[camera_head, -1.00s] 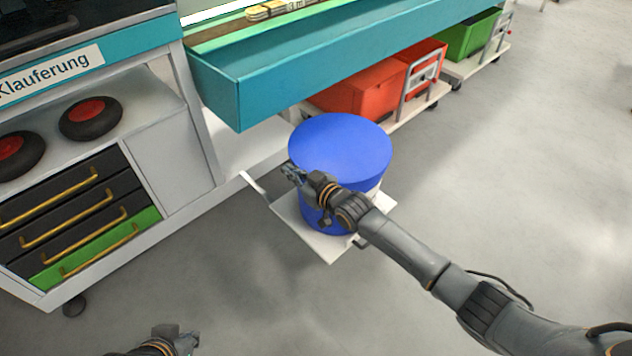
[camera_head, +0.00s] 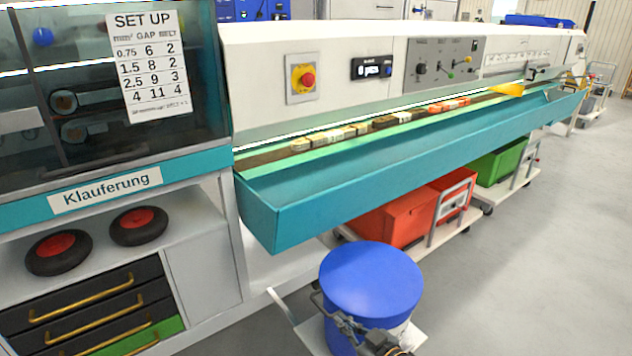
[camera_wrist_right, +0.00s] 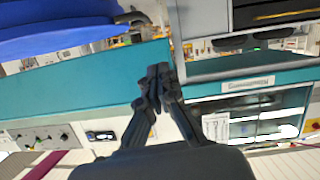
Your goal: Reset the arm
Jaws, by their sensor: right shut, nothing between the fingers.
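My right gripper (camera_head: 319,298) shows at the bottom of the head view, in front of the lower part of a blue-topped drum (camera_head: 371,278). Its fingers are together with nothing between them, and part of the arm is cut off by the frame edge. In the right wrist view the two dark fingers (camera_wrist_right: 157,80) meet at their tips, in front of a teal panel (camera_wrist_right: 80,88). I cannot tell whether the gripper touches the drum. My left gripper is not in view.
The drum stands on a white wheeled platform (camera_head: 309,338). A long machine with a teal trough (camera_head: 400,163) runs behind it. Red bins (camera_head: 405,222) and a green bin (camera_head: 500,163) sit on carts below. A drawer cabinet (camera_head: 205,262) stands left. The floor at right is clear.

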